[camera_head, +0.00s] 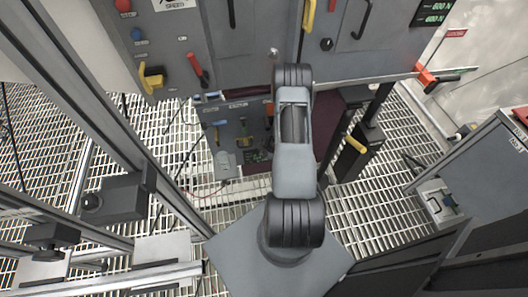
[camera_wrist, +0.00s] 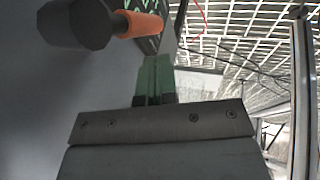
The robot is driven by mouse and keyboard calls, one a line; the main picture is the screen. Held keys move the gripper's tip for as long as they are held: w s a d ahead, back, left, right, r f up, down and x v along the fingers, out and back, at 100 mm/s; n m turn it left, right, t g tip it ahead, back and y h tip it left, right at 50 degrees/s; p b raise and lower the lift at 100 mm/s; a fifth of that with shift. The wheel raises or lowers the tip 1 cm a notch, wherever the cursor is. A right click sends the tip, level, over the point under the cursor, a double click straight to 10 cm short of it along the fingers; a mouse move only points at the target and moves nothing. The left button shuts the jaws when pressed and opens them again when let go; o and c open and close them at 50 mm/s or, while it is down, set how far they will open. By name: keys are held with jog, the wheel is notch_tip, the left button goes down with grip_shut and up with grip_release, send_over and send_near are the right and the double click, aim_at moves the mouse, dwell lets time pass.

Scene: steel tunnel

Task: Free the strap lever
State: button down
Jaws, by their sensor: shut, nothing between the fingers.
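No part is clearly marked as the strap lever, so I cannot tell for certain which one it is. In the wrist view, an orange grip (camera_wrist: 143,24) with a dark faceted knob (camera_wrist: 88,24) sticks out at the upper left, close in front of my gripper. My gripper (camera_wrist: 154,68) shows there as greenish fingers side by side, shut and empty. The fingers look apart from the orange grip. In the head view my arm hides the gripper. A red clamp-like part with a dark handle (camera_head: 440,78) sits at the right end of the panel edge.
The grey panel carries a yellow lever (camera_head: 152,78), a red lever (camera_head: 198,68) and a red knob (camera_head: 123,5). A lower control box (camera_head: 225,135) stands behind my arm. A grey cabinet (camera_head: 490,175) is at right. Steel posts (camera_head: 115,110) rise at left above grating.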

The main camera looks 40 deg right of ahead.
dwell(0.3)
jog(key=s+a+r+p, duration=0.1)
jog(key=s+a+r, duration=0.2)
jog(key=a+r, duration=0.4)
notch_tip(320, 180, up, 4)
jog(key=shift+s+a+f+p, duration=0.25)
jog(key=shift+s+p, duration=0.1)
jog(key=shift+p, duration=0.05)
dwell(0.4)
